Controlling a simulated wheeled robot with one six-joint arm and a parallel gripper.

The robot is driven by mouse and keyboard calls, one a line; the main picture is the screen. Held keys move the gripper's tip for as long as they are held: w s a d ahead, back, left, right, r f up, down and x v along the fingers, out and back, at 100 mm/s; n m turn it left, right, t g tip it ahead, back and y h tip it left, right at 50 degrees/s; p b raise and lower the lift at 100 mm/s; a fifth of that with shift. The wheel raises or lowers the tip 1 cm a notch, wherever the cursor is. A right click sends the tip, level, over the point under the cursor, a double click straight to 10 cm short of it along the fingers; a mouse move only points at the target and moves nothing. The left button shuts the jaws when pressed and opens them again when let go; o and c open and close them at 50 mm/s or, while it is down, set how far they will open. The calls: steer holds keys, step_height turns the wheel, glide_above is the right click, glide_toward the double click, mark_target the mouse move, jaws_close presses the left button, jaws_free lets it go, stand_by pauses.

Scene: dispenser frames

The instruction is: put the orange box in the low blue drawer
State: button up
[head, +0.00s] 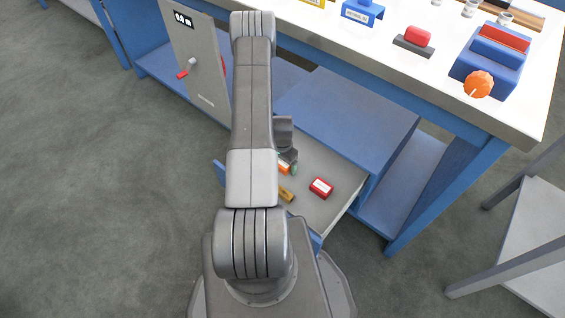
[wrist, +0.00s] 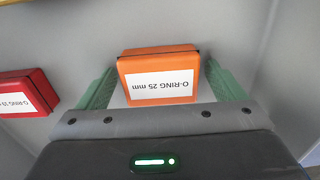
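The orange box (head: 284,168), labelled O-RING 25 mm, is in the open low blue drawer (head: 328,206), partly hidden by my arm in the head view. In the wrist view the orange box (wrist: 158,78) lies between the two green fingers of my gripper (wrist: 162,80). A narrow gap shows on each side, so my gripper looks open around it. I cannot tell surely whether the box rests on the drawer floor. In the head view my gripper (head: 290,164) reaches down into the drawer.
A red box (head: 321,188) and a brass-coloured item (head: 286,194) also lie in the drawer. The white worktop (head: 375,65) above holds several items, including a blue block with an orange knob (head: 478,84). A grey panel door (head: 200,60) stands open at left.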

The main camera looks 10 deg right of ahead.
steer(key=shift+r, duration=0.15)
step_height(320, 180, up, 12)
steer(key=p, duration=0.2)
stand_by(0.5)
